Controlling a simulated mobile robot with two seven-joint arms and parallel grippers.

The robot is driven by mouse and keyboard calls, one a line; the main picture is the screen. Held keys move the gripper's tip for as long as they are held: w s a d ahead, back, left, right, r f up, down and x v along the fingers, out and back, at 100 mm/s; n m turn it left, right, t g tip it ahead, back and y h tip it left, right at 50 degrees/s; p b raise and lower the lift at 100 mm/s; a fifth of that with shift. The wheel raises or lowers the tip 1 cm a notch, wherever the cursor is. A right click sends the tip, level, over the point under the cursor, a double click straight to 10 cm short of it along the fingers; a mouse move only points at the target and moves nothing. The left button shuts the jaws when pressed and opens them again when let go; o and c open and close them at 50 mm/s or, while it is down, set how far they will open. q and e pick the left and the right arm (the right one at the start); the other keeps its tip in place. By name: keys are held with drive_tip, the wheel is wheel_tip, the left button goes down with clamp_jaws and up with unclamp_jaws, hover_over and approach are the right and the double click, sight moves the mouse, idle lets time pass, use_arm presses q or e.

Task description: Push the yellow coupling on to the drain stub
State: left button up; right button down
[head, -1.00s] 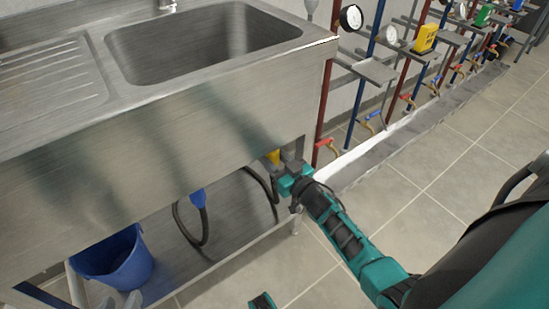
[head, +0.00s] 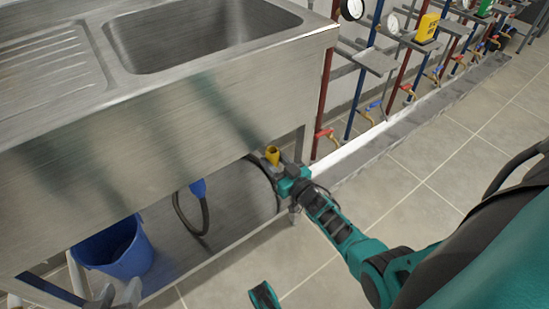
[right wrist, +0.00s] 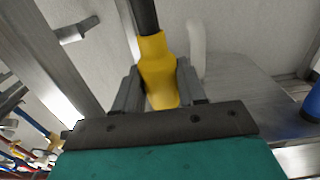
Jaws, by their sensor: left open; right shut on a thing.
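The yellow coupling (head: 272,154) is just below the sink's lower front edge, its open end facing up. In the right wrist view the coupling (right wrist: 158,75) stands between my right gripper's two grey fingers, with a black hose (right wrist: 147,15) entering its far end. My right gripper (head: 283,168) is shut on it. The drain stub is not visible; the sink front hides the space under the basin.
The steel sink front (head: 160,140) stands close over my right gripper. A blue connector on a dark hose (head: 198,187) hangs to the left. A blue bucket (head: 130,262) is under the sink. Pipes with a red-handled valve (head: 325,133) are behind. The floor at right is clear.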

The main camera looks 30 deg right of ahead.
drive_tip(key=shift+f, duration=1.05)
